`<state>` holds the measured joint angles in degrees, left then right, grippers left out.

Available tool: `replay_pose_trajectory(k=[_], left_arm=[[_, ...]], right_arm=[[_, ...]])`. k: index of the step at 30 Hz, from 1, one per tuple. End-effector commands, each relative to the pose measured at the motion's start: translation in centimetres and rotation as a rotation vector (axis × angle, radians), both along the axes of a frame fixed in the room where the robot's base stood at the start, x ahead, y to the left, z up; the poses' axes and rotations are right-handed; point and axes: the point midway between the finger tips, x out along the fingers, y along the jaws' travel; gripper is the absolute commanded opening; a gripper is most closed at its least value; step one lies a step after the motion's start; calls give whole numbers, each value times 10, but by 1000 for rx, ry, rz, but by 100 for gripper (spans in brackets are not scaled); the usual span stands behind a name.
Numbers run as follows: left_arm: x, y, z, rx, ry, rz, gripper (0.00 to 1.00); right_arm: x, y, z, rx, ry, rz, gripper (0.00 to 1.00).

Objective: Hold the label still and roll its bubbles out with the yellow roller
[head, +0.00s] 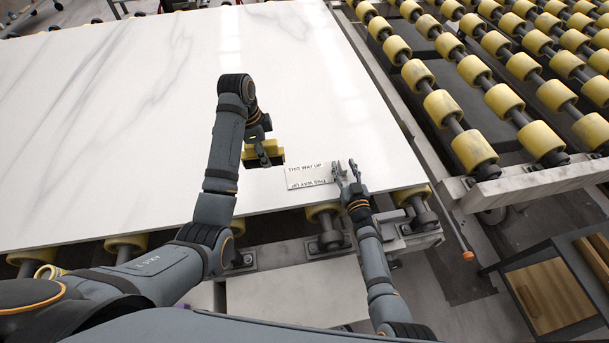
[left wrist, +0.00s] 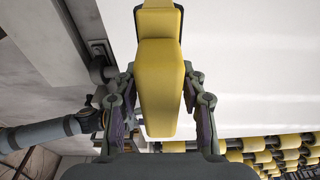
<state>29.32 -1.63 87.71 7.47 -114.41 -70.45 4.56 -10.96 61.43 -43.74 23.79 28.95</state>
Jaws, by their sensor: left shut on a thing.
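The label (head: 308,177) is a small white rectangle printed "THIS WAY UP", lying on the white marble slab (head: 130,110) near its front edge. The yellow roller (head: 248,153) is in my left gripper (head: 262,149), just left of the label and seemingly above the slab. In the left wrist view the yellow roller (left wrist: 160,90) fills the space between the fingers, which close on its sides. My right gripper (head: 345,170) is at the label's right end with its fingers apart. Whether its fingertips touch the label is unclear.
The slab rests on yellow conveyor rollers (head: 325,211) along its front edge. A large roller conveyor (head: 470,145) lies to the right. A dark cabinet with a wooden panel (head: 550,295) stands at the lower right. The slab's left and back are clear.

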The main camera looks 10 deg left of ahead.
Motion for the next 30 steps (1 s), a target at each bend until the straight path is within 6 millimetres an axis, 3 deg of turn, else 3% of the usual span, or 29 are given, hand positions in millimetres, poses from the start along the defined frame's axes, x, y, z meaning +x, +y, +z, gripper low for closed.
replay_pose_trajectory(k=[8,21,30], left_arm=[[0,0,0,-1,-1,0,3],[0,0,1,0,-1,0,3],[0,0,1,0,-1,0,3]], right_arm=[[-6,-2,0,-1,0,-1,44],[-96,-31,4,-2,3,-1,44],[-114,-37,6,0,0,0,44]])
